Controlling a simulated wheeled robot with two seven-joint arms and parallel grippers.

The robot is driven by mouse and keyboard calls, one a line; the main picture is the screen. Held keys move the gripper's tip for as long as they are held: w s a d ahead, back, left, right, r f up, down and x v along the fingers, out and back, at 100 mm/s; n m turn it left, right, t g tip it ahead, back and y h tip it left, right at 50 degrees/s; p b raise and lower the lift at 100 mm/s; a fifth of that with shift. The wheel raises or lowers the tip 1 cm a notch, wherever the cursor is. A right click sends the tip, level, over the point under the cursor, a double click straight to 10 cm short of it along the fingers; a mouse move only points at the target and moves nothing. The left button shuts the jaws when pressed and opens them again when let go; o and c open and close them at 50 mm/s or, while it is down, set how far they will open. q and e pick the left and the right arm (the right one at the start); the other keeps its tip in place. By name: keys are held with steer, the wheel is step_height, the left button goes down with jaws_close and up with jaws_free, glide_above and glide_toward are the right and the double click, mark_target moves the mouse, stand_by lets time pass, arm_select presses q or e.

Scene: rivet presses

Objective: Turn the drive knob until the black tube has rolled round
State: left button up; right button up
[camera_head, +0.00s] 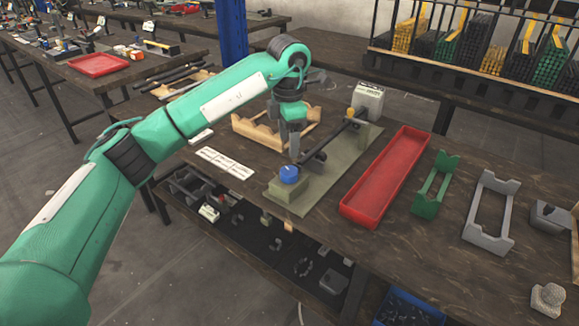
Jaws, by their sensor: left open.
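The blue drive knob (289,174) sits on a block at the near end of a long grey-green base plate (345,170). The black tube (337,134) lies lengthwise over this plate, between the near end and a grey box (367,97) at the far end. My left arm reaches in from the left. Its gripper (294,155) points down just above and behind the knob, beside the near end of the tube. It is open and appears apart from the knob. The arm's wrist partly hides the wooden rack behind. My right gripper is out of view.
A red tray (386,178) stands right of the plate, with a green cradle (433,186) and a grey cradle (490,212) farther right. A wooden rack (249,130) stands behind my gripper. White label cards (224,162) lie left of the plate. A shelf below holds small parts.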

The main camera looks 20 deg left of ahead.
mark_target(289, 170)
arm_select(q)
step_height(289, 170, down, 9)
steer(key=shift+f, duration=0.25)
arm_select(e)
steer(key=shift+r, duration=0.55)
arm_select(q)
steer(key=c, duration=1)
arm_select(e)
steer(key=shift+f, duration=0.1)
